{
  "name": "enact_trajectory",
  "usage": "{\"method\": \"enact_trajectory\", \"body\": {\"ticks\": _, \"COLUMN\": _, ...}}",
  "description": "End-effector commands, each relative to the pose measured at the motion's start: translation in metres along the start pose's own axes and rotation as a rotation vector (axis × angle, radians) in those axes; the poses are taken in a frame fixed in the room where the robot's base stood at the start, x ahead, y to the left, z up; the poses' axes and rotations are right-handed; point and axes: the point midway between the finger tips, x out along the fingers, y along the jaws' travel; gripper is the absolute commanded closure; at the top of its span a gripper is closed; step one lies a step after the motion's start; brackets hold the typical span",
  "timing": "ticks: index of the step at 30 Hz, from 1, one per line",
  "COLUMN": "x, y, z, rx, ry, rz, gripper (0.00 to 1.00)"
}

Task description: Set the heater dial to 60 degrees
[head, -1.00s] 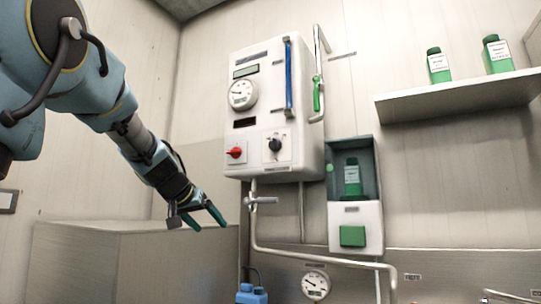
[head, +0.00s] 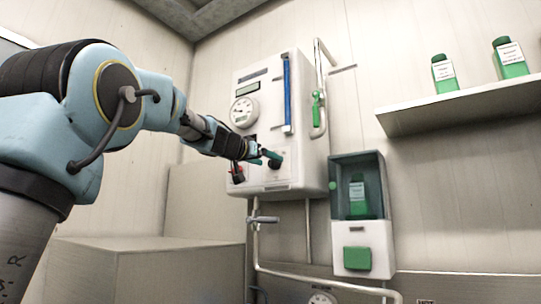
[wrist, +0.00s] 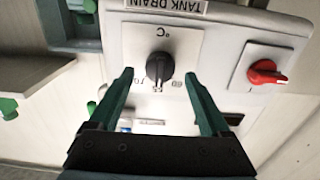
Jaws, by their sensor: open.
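The heater dial is a black knob (wrist: 160,66) on a white square plate marked °C, seen in the wrist view. A pale mark on the knob points toward the lower edge of the picture; the small scale numbers are hard to read. My gripper (wrist: 158,75) is open, with one green finger on each side of the knob. The fingertips are close to it, but I cannot tell if they touch. In the head view my gripper (head: 271,157) is at the dial (head: 275,165) on the white heater box (head: 305,150), partly covering it.
A red switch (wrist: 266,72) sits beside the dial on the same panel. A round gauge (head: 243,112), a blue strip (head: 288,95) and a green-handled valve (head: 317,105) are above. A dispenser (head: 362,215) hangs to the lower right. A shelf (head: 455,105) holds green bottles.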

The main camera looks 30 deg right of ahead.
Motion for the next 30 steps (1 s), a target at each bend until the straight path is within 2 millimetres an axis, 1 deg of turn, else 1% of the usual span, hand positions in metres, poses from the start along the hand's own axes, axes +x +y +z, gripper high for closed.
{"method": "enact_trajectory", "body": {"ticks": 1, "x": 0.008, "y": 0.0, "z": -0.003, "rx": -0.001, "ry": -0.001, "rz": 0.001, "gripper": 0.19}}
{"method": "enact_trajectory", "body": {"ticks": 6, "x": 0.021, "y": 0.0, "z": -0.001, "rx": -0.001, "ry": -0.001, "rz": 0.001, "gripper": 0.19}}
{"method": "enact_trajectory", "body": {"ticks": 16, "x": 0.023, "y": 0.0, "z": 0.0, "rx": 0.0, "ry": 0.0, "rz": 0.0, "gripper": 0.2}}
{"method": "enact_trajectory", "body": {"ticks": 30, "x": 0.023, "y": 0.0, "z": 0.0, "rx": 0.0, "ry": 0.0, "rz": 0.0, "gripper": 0.73}}
